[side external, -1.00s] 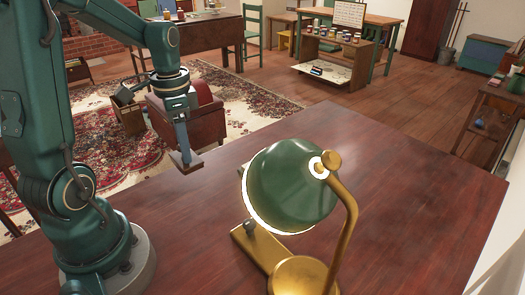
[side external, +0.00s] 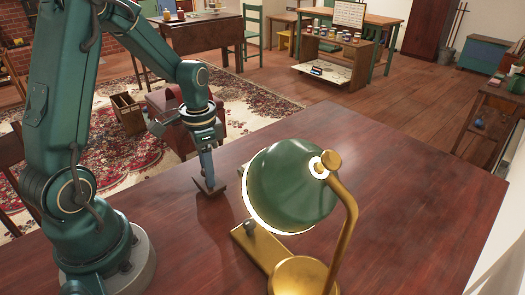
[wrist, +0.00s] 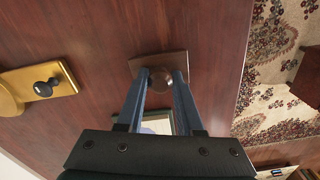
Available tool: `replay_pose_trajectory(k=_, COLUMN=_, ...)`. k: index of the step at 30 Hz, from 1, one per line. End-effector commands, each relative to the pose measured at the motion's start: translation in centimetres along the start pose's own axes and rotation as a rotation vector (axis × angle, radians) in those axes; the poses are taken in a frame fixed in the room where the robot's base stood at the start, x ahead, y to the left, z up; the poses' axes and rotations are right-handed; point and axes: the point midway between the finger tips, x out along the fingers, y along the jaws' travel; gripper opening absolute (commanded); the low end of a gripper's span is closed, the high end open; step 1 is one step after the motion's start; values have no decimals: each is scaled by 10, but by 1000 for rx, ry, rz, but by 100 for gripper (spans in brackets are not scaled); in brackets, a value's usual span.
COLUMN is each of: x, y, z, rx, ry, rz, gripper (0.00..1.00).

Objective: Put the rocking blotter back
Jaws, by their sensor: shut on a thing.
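The rocking blotter shows in the wrist view as a brown wooden plate with a round knob (wrist: 158,61). My gripper (wrist: 161,76) is shut on the knob, one blue finger on each side. In the side external view the blotter (side external: 209,188) hangs below my gripper (side external: 207,177), left of the lamp, and looks tilted. It is over the tabletop (side external: 400,190) near its far left edge. I cannot tell how high it is above the wood. Its underside is hidden.
A brass lamp with a green shade (side external: 293,185) stands to the right; its base (wrist: 40,88) is at left in the wrist view. A pale, green-edged thing (wrist: 158,127) lies partly hidden behind my fingers. The table's right side is clear.

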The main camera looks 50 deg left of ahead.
Motion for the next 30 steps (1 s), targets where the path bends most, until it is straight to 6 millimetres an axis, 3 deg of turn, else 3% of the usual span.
replay_pose_trajectory(k=2, x=3, y=0, z=0, rx=0, ry=-1, rz=1, gripper=0)
replay_pose_trajectory(k=3, x=3, y=0, z=0, rx=0, ry=-1, rz=1, gripper=47)
replay_pose_trajectory(k=5, x=2, y=0, z=0, rx=0, ry=-1, rz=1, gripper=66)
replay_pose_trajectory(k=17, x=-3, y=0, z=0, rx=0, ry=1, rz=-1, gripper=66)
replay_pose_trajectory(k=20, x=-14, y=-1, z=-1, rx=0, ry=4, rz=-3, gripper=66)
replay_pose_trajectory(k=30, x=-82, y=-1, z=-1, rx=0, ry=6, rz=-5, gripper=66)
